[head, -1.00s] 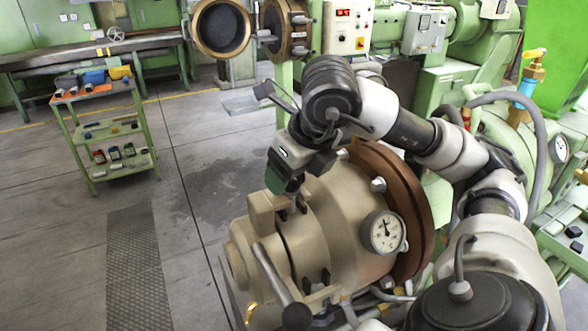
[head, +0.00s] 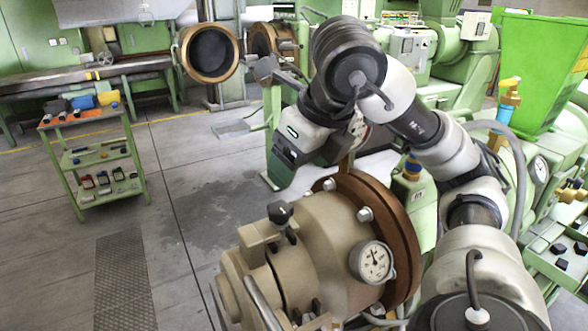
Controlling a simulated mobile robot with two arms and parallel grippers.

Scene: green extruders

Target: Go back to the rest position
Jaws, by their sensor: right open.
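My right arm comes in from the right and arches over the beige extruder head (head: 322,235). My right gripper (head: 277,176) hangs above and beyond the upper left of this head, its jaws pointing down. It is open and apart from the black-knobbed lever (head: 280,213) below it. I see nothing held in it, though its fingertips are hard to make out against the green machinery. My left gripper is not in view.
A round pressure gauge (head: 373,262) and a brown flange (head: 385,215) sit close under my right arm. Green machines stand behind and to the right. A green tool cart (head: 138,165) stands at left. The grey floor between is free.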

